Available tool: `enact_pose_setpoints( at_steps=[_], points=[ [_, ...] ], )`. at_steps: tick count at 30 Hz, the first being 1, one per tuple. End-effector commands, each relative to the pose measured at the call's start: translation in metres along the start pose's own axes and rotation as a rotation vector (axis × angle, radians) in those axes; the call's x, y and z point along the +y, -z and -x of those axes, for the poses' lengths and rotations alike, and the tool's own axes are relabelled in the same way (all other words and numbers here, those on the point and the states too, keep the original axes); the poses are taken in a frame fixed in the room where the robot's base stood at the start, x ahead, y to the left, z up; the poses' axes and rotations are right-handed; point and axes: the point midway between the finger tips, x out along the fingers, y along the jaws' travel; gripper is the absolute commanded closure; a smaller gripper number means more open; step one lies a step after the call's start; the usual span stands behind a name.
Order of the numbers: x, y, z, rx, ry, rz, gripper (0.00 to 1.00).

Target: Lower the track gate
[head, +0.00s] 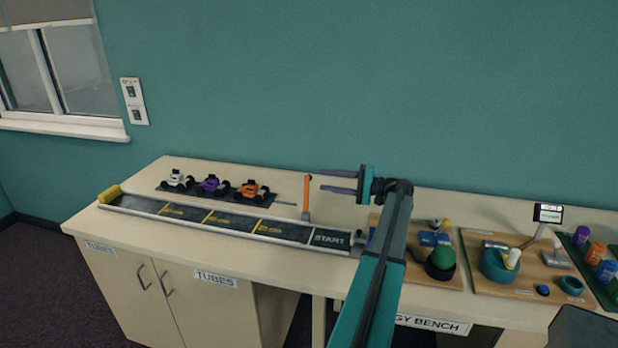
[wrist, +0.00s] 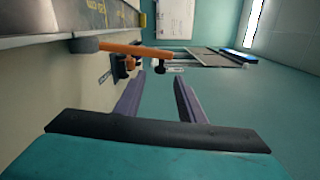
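The track gate (head: 307,193) is an orange bar standing upright at the start end of the long dark track (head: 190,214). In the wrist view the gate (wrist: 135,49) lies across the upper left, with a grey pivot at its left end and a dark knob (wrist: 160,69) near its right end. My gripper (head: 322,181) is open and empty, its purple fingers pointing left toward the upper part of the gate. In the wrist view my gripper (wrist: 160,82) has its fingers apart, with the knob beyond the gap. I see no contact with the gate.
White (head: 176,180), purple (head: 212,185) and orange (head: 252,191) cars stand on a dark strip behind the track. A yellow block (head: 109,194) is at the track's far left end. Wooden boards with parts, including a green dome (head: 442,258), lie on the bench to the right.

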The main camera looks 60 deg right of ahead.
Motion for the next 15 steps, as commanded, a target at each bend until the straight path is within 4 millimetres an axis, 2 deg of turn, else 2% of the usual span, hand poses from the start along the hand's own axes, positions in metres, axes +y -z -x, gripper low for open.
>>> enact_pose_setpoints(
  at_steps=[9,15],
  points=[
    [-0.002,-0.001,-0.047,-0.002,0.0,-0.001,0.64],
    [-0.001,-0.001,-0.067,-0.001,0.0,0.0,0.64]
  ],
)
